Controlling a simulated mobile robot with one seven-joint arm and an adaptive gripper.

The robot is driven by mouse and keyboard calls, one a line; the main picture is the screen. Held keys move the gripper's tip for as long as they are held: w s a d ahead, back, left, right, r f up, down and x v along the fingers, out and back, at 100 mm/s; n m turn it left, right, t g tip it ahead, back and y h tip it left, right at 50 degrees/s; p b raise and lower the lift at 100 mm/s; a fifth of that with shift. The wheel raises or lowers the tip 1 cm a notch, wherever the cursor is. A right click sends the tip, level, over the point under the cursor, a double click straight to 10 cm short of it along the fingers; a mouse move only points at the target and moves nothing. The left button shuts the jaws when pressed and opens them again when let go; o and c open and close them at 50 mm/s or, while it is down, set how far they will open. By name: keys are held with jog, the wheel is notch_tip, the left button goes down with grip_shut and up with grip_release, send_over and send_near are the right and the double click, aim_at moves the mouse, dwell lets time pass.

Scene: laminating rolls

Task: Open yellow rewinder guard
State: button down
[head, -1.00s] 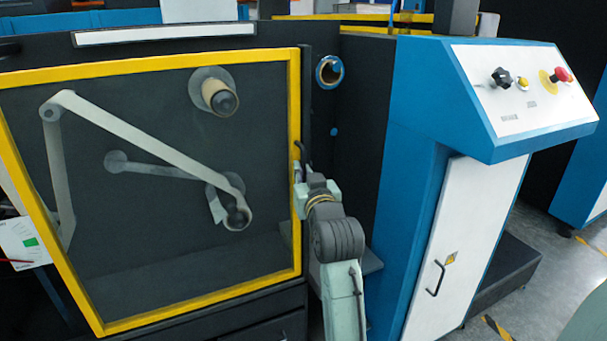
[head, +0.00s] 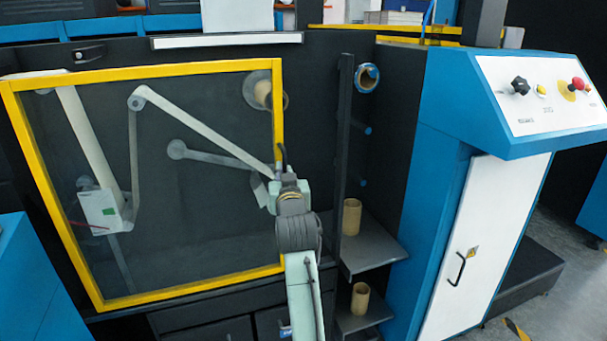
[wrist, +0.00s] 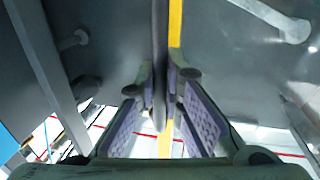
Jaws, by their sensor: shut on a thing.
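The yellow-framed guard (head: 183,70) is a clear panel in the head view, swung partly out from the dark machine face. Its right edge stands apart from the dark post on the right. My gripper (head: 280,178) is at that right edge, shut on the dark guard handle (head: 282,156). In the wrist view the handle (wrist: 159,50) runs between my two fingers (wrist: 160,105), beside the yellow frame edge (wrist: 175,25). My wrist hides part of the handle and frame in the head view.
A dark post (head: 345,150) and shelves with cardboard cores (head: 351,216) stand right of the guard. The blue console (head: 440,110) with knobs is farther right. Web and rollers (head: 205,130) show through the panel. A blue unit (head: 40,285) is at lower left.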

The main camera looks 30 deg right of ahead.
jog(key=w+a, duration=0.3)
jog(key=a, duration=0.9)
jog(key=w+a, duration=0.3)
jog(key=a, duration=1)
jog(key=w+a+b, duration=0.1)
jog(key=w+a, duration=0.2)
jog(key=a, duration=0.9)
jog(key=shift+a, duration=0.4)
jog(key=c, duration=1.7)
grip_release()
jog(key=v, duration=1.2)
